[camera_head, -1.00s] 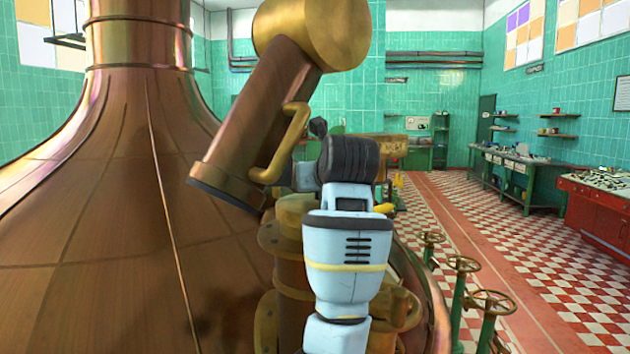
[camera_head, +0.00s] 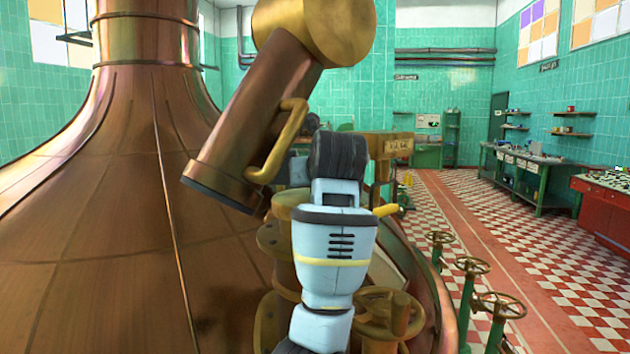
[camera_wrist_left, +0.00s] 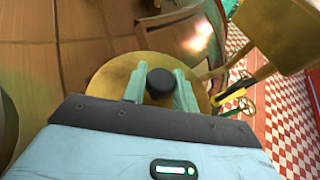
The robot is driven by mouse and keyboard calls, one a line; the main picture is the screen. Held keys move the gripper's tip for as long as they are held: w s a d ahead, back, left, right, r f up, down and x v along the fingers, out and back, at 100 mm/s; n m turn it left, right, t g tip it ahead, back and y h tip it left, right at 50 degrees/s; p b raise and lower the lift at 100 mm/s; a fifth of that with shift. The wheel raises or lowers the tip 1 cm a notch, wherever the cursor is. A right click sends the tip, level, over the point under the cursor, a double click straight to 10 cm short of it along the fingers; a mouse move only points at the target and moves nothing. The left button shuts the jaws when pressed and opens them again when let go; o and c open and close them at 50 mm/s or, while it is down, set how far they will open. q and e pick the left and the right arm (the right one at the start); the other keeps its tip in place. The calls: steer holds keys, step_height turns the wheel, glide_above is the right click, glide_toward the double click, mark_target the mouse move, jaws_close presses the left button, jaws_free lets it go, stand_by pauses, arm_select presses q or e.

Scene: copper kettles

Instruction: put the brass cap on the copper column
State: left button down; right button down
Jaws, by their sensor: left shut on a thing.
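In the left wrist view my left gripper (camera_wrist_left: 158,86) is shut on the black knob of a round brass cap (camera_wrist_left: 109,80). The cap lies flat beyond the fingers. In the head view a brass disc that looks like this cap (camera_head: 289,198) shows behind my pale blue left arm, over an upright flanged column (camera_head: 284,274) that looks like the copper column. My arm hides much of both. The cap covers whatever is under it in the wrist view, so I cannot tell whether it touches the column. My right gripper is not in view.
A tilted copper tube (camera_head: 240,125) with a brass handle (camera_head: 286,142) stands close to my left arm. The big copper kettle (camera_head: 90,230) fills the left. A brass box (camera_head: 390,146) is behind the arm. Valve wheels (camera_head: 471,265) and clear checkered floor (camera_head: 560,295) lie right.

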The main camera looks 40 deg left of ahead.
arm_select(q)
steer(key=shift+w+a+f, duration=0.1)
steer(key=shift+w+a, duration=0.05)
steer(key=shift+a, duration=0.05)
steer(key=c, duration=1.4)
jaws_free()
steer(key=o, duration=0.3)
steer(key=shift+d, duration=0.25)
steer(key=shift+a, duration=0.1)
steer(key=v, duration=1.2)
